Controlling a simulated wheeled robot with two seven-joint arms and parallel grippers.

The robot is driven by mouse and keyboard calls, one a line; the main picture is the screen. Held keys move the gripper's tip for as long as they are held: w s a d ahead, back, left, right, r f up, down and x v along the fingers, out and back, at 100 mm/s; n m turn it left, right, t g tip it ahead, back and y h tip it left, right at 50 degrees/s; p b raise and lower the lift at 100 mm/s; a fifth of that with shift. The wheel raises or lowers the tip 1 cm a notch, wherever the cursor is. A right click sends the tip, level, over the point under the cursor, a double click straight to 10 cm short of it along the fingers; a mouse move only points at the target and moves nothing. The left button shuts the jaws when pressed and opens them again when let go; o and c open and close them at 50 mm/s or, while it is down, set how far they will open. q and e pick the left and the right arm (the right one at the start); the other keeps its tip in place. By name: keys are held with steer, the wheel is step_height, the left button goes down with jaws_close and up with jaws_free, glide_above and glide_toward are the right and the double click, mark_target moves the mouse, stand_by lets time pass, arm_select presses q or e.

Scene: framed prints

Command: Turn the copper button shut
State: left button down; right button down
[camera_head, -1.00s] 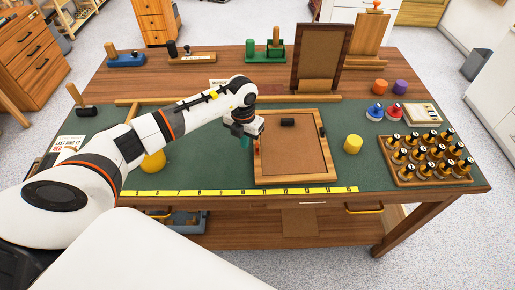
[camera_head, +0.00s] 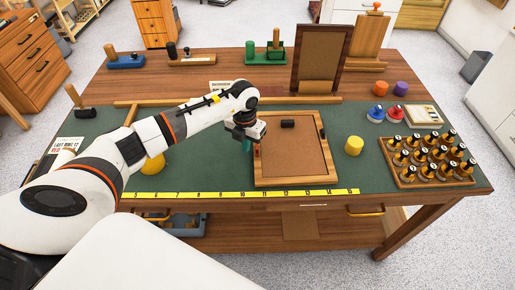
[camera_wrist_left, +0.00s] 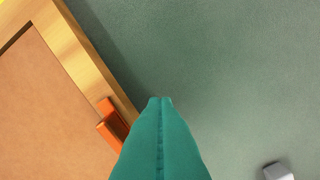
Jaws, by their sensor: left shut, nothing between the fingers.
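The wooden frame (camera_head: 290,182) lies face down on the green mat, its brown back board (camera_head: 295,155) showing. The copper button (camera_head: 257,152) is at the frame's left rail, partly hidden by my arm. In the left wrist view the copper button (camera_wrist_left: 107,106) shows as orange pieces at the rail's edge, and its lower end runs behind my fingers. My left gripper (camera_head: 247,147) is shut and empty. Its teal fingertips (camera_wrist_left: 160,101) are just outside the rail, over the mat beside the button. I cannot tell whether they touch it. My right gripper is out of view.
A black block (camera_head: 287,123) lies on the board near the top. A dark piece (camera_head: 322,133) sits on the right rail. A yellow ruler strip (camera_head: 240,194) runs along the front.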

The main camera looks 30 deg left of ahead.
mark_target(260, 148)
arm_select(q)
steer(key=shift+w+d+b, duration=0.3)
steer(key=shift+w+d, duration=0.2)
steer(key=shift+d, duration=0.25)
steer(key=shift+w+d+b, duration=0.25)
steer(key=shift+w+d, duration=0.2)
steer(key=shift+d, duration=0.3)
stand_by(1.0)
steer(key=shift+w+d+b, duration=0.15)
steer(key=shift+w+b, duration=0.2)
steer(key=shift+w, duration=0.05)
stand_by(0.4)
steer(key=shift+r, duration=0.15)
steer(key=shift+r+p, duration=2.45)
steer(key=shift+r, duration=1)
steer(key=shift+f, duration=0.1)
